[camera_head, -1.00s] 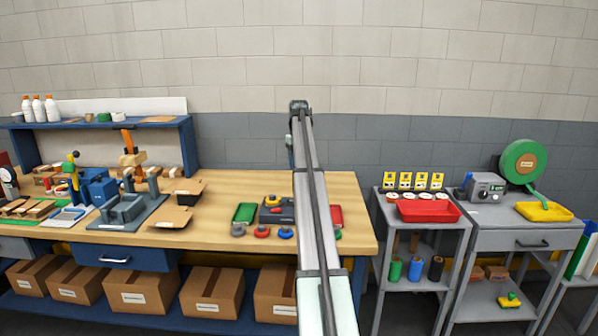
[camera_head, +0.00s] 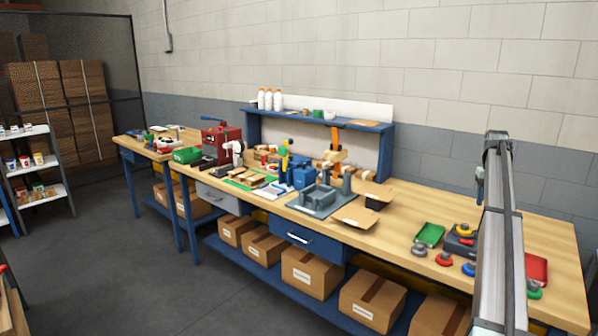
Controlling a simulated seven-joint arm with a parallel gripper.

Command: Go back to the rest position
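My arm rises from the bottom right of the head view, stretched out over the right end of the long workbench (camera_head: 553,235). Its far end shows near the top, in front of the wall. The gripper's fingers cannot be made out, so I cannot tell if they are open or shut or hold anything. Behind and beside the arm on the bench lie a green tray (camera_head: 430,235), a red tray (camera_head: 537,268), a dark block (camera_head: 461,242) and several round knobs, such as a red one (camera_head: 444,259). The arm hides part of this group.
A grey fixture (camera_head: 322,199) and a blue raised shelf (camera_head: 377,126) stand mid-bench. A red machine (camera_head: 222,142) is farther left. Cardboard boxes (camera_head: 312,271) sit on the lower shelf. A white rack (camera_head: 38,167) stands far left. The grey floor (camera_head: 150,285) at lower left is open.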

